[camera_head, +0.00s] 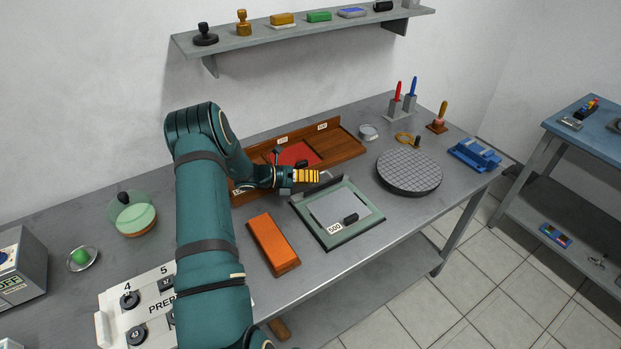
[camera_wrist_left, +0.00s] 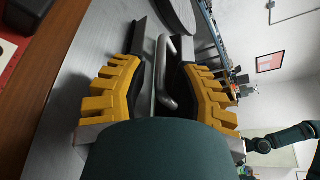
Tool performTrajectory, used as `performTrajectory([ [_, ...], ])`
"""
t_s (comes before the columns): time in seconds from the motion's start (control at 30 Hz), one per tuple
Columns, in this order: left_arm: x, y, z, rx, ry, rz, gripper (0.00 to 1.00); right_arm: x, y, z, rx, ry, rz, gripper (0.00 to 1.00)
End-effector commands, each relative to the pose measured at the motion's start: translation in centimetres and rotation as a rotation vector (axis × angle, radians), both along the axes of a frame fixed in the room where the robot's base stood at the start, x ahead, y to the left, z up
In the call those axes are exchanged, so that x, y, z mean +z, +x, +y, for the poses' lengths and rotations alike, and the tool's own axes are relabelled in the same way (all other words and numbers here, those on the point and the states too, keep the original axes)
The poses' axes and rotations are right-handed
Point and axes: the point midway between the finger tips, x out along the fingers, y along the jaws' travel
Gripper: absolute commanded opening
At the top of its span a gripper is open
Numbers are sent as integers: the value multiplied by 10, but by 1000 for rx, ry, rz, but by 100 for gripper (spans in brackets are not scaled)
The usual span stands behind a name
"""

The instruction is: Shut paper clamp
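The paper clamp is a green frame (camera_head: 352,230) with a grey sheet on its bed, lying on the grey bench in the head view. A dark bar stands up along its back edge. A bent grey metal handle (camera_wrist_left: 168,72) shows in the left wrist view. My left gripper (camera_head: 321,176) is at the clamp's back edge; in the left wrist view (camera_wrist_left: 170,75) its yellow fingers stand apart on either side of the handle. Whether either finger touches the handle cannot be told. My right gripper is not seen.
An orange-brown block (camera_head: 273,244) lies left of the clamp and a round gridded plate (camera_head: 409,171) to its right. A wooden tray (camera_head: 345,146) lies behind. Bare bench lies in front of the round plate.

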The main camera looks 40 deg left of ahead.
Motion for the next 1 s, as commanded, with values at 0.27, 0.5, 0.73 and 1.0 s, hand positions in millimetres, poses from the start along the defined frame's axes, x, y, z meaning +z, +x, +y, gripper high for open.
performTrajectory([
  [0.27,-1,-1,1,1,1,2,0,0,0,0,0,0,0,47],
  [0.5,-2,-2,1,1,6,4,0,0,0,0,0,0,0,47],
  [0.73,-1,-3,-1,1,58,-10,0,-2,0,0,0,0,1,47],
  [1.0,1,-6,-8,0,236,-58,0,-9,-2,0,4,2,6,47],
])
